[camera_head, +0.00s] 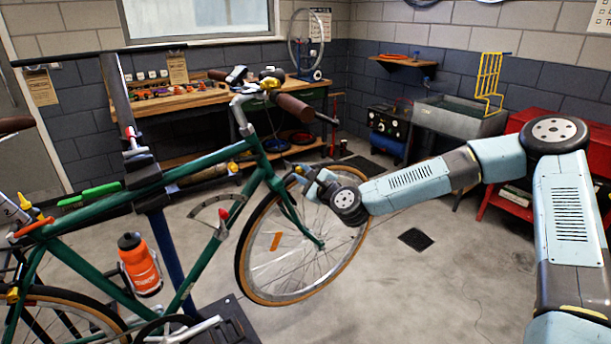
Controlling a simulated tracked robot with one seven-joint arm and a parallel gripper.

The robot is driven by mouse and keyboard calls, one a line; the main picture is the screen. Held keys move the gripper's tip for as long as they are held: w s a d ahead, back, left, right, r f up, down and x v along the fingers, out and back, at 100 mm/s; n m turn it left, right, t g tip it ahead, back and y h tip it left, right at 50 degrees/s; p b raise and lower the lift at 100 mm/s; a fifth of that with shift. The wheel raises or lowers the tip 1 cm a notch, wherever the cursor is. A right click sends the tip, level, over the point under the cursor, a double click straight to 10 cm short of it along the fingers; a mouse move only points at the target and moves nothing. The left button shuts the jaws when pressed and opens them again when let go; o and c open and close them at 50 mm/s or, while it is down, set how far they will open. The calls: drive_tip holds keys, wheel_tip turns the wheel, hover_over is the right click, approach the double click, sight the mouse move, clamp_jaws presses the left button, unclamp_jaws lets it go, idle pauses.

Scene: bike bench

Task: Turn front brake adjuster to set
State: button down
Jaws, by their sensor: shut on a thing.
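A green bicycle (130,200) is clamped in a repair stand, with its front wheel (300,262) at the right. My gripper (299,172) is at the front brake area, beside the fork and just above the front tyre. It is shut on a small part there, which I take to be the front brake adjuster. The adjuster itself is hidden by the fingers and too small to make out, so its setting cannot be read. My arm reaches in from the right.
A grey scale plate with a red-tipped lever (224,213) is on the frame. The handlebar's brown grip (293,105) hangs above my gripper. A wooden workbench (180,102) stands behind. A red cabinet (515,200) is at the right.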

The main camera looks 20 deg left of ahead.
drive_tip(key=n, duration=0.6)
drive_tip(key=shift+s+a+n, duration=0.1)
drive_tip(key=shift+n, duration=0.2)
drive_tip(key=n, duration=0.3)
drive_tip(key=shift+n, duration=0.3)
drive_tip(key=n, duration=0.3)
drive_tip(key=shift+s+f+n, duration=0.1)
drive_tip(key=shift+n, duration=0.2)
drive_tip(key=n, duration=1.2)
drive_tip(key=shift+f+n, duration=0.1)
drive_tip(key=shift+n, duration=0.2)
drive_tip(key=n, duration=1.3)
drive_tip(key=shift+n, duration=0.3)
drive_tip(key=n, duration=0.9)
drive_tip(key=shift+n, duration=2)
